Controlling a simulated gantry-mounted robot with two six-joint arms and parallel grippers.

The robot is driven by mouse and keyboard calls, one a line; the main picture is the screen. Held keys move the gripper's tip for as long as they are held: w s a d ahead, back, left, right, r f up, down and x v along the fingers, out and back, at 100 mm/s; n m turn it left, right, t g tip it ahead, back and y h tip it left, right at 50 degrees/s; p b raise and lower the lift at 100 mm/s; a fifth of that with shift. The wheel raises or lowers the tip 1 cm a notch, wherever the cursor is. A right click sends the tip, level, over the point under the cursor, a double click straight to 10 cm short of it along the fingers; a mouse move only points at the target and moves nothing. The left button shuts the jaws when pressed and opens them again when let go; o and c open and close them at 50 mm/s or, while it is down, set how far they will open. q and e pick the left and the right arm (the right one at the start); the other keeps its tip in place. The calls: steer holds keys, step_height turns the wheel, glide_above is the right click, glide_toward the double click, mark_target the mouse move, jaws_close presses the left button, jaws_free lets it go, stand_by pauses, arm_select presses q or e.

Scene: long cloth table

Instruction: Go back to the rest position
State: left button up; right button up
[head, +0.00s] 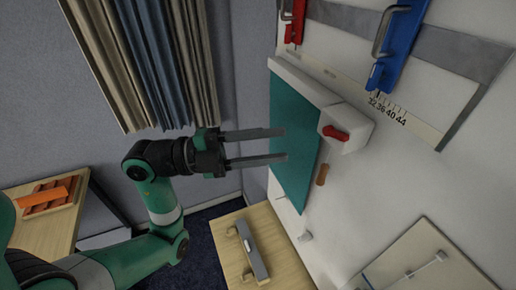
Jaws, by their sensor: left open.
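My left gripper (286,146) comes in from the left on a green and black arm. Its two long grey fingers are apart, with nothing between them. The fingertips show in front of the teal panel (290,110) on the long white table. My right gripper is not in view.
A white box with a red handle (335,133) stands right of the fingertips. A brown-handled item (322,174) lies below it. Red (296,22) and blue (398,45) bars with handles lie near a ruler scale. A wooden board with a grey bar (257,253) is at bottom. Curtains (165,60) hang behind.

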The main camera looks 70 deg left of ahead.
arm_select(q)
steer(key=shift+v, duration=1.15)
